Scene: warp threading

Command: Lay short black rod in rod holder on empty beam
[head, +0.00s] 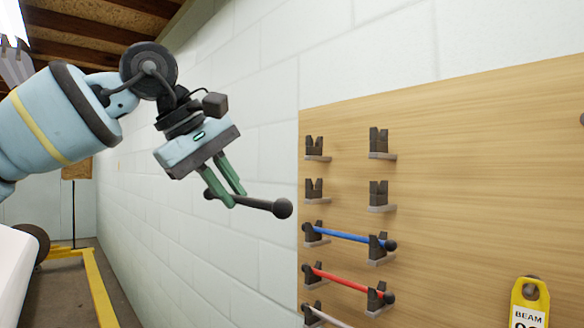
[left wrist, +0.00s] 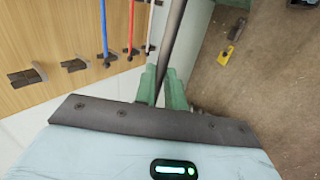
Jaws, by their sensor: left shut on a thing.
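My left gripper (head: 238,198) is shut on a short black rod (head: 262,204) with round knobs at its ends. It holds the rod in the air, left of the wooden board and apart from it. The left wrist view also shows the rod (left wrist: 174,40) between the green fingers (left wrist: 162,88). On the board, rod holders stand in pairs of dark notched brackets. The top pair (head: 314,147) and the second pair (head: 314,190) are empty. Below them, a blue rod (head: 345,235) and a red rod (head: 345,280) lie in their holders. My right gripper is not in view.
The wooden board (head: 470,150) is on a pale block wall (head: 250,90). A pale rod (head: 330,318) lies in the lowest visible holder. A yellow tag reading BEAM (head: 530,300) hangs at the lower right. A yellow frame (head: 97,285) stands on the floor at left.

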